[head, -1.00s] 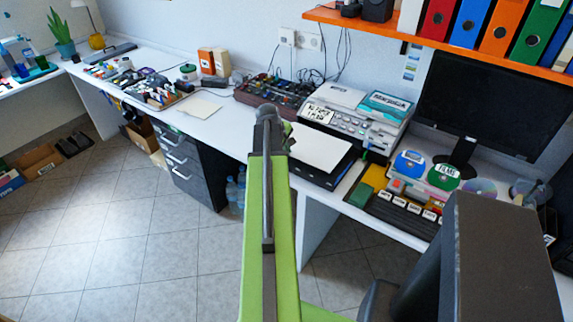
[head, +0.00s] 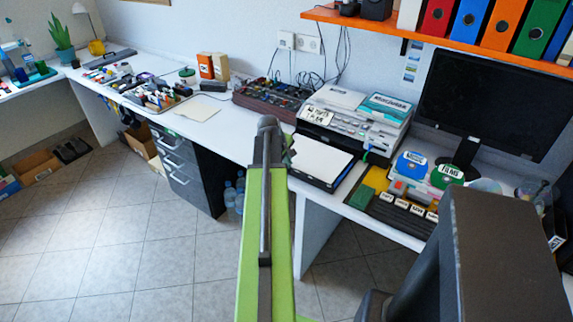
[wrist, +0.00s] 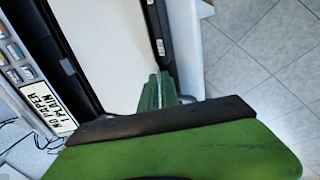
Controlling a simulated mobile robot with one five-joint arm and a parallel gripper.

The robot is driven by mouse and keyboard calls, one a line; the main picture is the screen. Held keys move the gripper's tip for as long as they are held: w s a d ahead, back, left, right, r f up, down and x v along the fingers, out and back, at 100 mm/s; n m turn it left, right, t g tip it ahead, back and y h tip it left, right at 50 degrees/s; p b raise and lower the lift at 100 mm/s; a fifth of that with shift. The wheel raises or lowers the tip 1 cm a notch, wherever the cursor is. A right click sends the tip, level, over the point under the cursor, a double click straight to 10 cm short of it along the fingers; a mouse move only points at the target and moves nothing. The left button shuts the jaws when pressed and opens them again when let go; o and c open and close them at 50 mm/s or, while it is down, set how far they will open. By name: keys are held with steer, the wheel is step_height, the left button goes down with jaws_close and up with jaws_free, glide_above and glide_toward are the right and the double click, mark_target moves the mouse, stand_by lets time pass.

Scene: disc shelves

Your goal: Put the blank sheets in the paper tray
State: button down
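The blank sheets (head: 318,158) are a white stack lying flat over the black paper tray (head: 331,186), which sticks out from the front of the printer on the desk. In the wrist view the white sheets (wrist: 115,50) lie between the dark side walls of the tray (wrist: 154,30). My gripper (head: 276,132) is low at the left front edge of the sheets. In the wrist view its green fingers (wrist: 159,92) are close together at the sheets' near edge and look shut on it. The exact contact is partly hidden behind the wrist.
The printer (head: 350,118) stands behind the tray, with a label (wrist: 48,108) reading "NO PAPER PLAIN". A cream sheet (head: 196,110) lies on the desk to the left. The tiled floor in front is clear.

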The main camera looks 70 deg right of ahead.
steer(key=c, duration=1.6)
jaws_free()
steer(key=shift+r+p, duration=0.3)
steer(key=shift+p, duration=0.1)
steer(key=p+v, duration=1.1)
steer(key=v, duration=0.1)
steer(key=shift+r, duration=0.25)
steer(key=shift+w, duration=0.1)
